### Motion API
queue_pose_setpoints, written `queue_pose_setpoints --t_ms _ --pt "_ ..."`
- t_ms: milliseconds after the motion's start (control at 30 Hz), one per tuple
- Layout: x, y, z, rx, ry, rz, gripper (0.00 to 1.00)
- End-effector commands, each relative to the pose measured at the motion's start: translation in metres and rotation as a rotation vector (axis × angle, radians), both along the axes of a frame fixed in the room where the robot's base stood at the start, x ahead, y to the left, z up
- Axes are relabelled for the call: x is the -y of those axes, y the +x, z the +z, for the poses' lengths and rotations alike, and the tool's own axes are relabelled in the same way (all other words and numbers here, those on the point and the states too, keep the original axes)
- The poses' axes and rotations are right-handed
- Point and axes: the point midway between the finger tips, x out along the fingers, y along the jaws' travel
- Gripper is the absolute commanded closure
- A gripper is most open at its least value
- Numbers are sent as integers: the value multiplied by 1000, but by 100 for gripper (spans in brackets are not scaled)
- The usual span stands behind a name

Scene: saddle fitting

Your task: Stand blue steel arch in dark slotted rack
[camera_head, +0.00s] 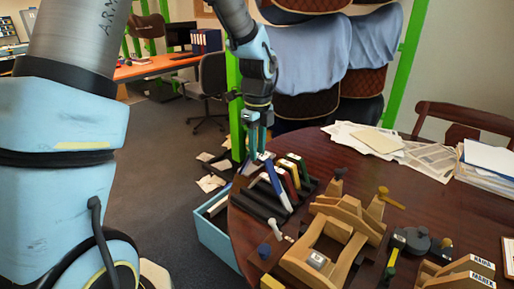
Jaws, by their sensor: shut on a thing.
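The dark slotted rack (254,210) stands on the near left part of the round wooden table. The blue steel arch (278,188) shows as a slanting blue strip at the rack, among its slots. My gripper (259,153) reaches down from above at the rack's far left side and is shut on the top end of the blue arch. The arch's lower edge is hard to make out, so I cannot tell how deep it sits in a slot.
Several coloured pieces (291,172) stand in the rack right of the arch. A wooden frame (341,232) and small tools fill the table's near middle. Papers (376,140) lie at the back. A light blue open box (214,241) is beside the table's left edge.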

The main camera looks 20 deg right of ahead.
Motion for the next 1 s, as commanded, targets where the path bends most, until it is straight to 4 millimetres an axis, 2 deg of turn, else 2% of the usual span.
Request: queue_pose_setpoints --t_ms 33,667,733,1000 --pt "0 0 -8 0 0 0 100" --pt "0 0 -69 0 0 3 100" --pt "0 0 -62 0 -1 3 100" --pt "-1 1 -65 -1 0 3 100"
